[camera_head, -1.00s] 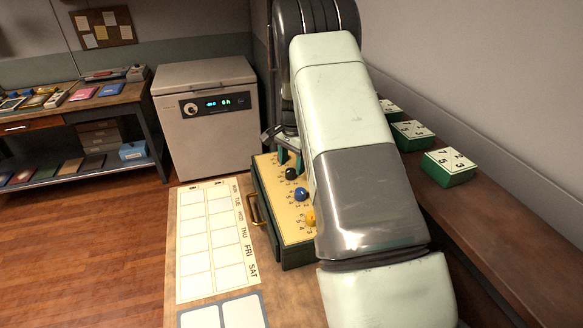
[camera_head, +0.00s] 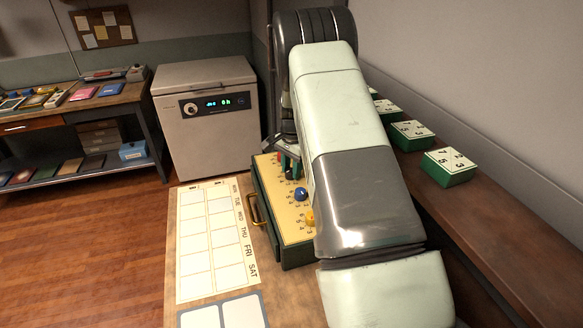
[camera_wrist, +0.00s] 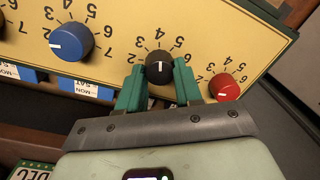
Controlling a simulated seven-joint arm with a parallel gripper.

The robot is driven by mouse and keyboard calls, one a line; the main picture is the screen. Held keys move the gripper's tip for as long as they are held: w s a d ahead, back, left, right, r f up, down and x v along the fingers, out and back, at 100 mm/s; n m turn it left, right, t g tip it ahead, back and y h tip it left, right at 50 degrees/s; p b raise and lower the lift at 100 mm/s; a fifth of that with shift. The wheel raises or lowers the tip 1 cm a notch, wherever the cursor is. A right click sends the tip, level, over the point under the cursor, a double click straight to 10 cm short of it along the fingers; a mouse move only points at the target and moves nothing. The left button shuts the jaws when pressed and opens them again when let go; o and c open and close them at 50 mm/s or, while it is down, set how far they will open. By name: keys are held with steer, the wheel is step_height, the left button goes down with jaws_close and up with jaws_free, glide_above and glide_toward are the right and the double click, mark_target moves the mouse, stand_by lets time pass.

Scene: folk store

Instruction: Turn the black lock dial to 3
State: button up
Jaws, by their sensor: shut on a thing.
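The black lock dial (camera_wrist: 159,66) sits on the yellow panel (camera_wrist: 110,45) of a green box (camera_head: 265,218). In the wrist view my gripper (camera_wrist: 159,75) has one teal finger on each side of the dial and is shut on it. In the head view my gripper (camera_head: 289,168) is at the far part of the panel and hides the black dial.
A blue dial (camera_wrist: 71,42) and a red dial (camera_wrist: 224,88) flank the black one closely. A yellow dial (camera_head: 310,218) is nearer in the head view. A brass handle (camera_head: 254,209) is on the box's left side. Green number blocks (camera_head: 449,167) stand on the right-hand shelf.

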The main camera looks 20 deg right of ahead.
steer(key=n, duration=0.4)
steer(key=shift+w, duration=0.1)
steer(key=shift+a+n, duration=0.1)
steer(key=shift+n, duration=1.7)
steer(key=o, duration=1)
steer(key=shift+o, duration=0.2)
step_height(320, 180, up, 11)
steer(key=shift+d, duration=0.25)
